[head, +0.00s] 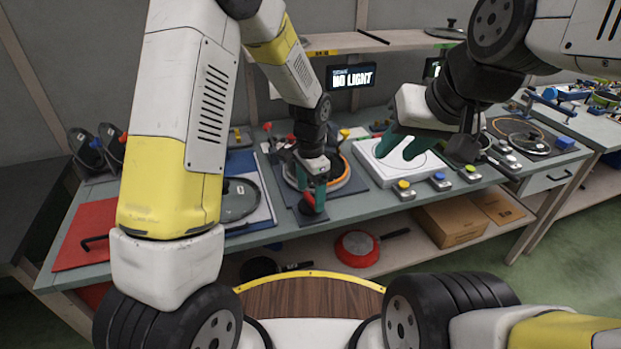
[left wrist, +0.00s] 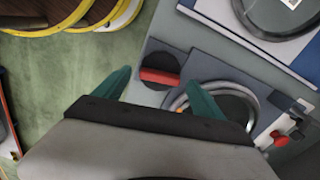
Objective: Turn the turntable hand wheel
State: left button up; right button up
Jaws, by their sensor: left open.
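The turntable hand wheel is a black disc with a red bar handle (left wrist: 160,76); in the head view its red handle (head: 308,201) shows beside my left gripper. My left gripper (head: 313,192) is open above the front of the turntable panel. In the left wrist view, the hand wheel lies between and beyond the two green fingertips of this gripper (left wrist: 158,84); contact cannot be told. The turntable (head: 352,182), a round plate with an orange rim, is partly hidden behind the gripper. My right gripper (head: 402,152) hangs over a white panel; its opening is unclear.
A dark pan lid (head: 238,200) lies on a tray left of the turntable. Yellow, blue and green buttons (head: 438,181) line the bench front at right. A red pan (head: 357,249) and a cardboard box (head: 452,221) sit on the lower shelf. A display (head: 351,76) reads "NO LIGHT".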

pick_arm(q)
jog(key=shift+f, duration=0.65)
jog(key=c, duration=1.4)
jog(key=shift+o, duration=0.2)
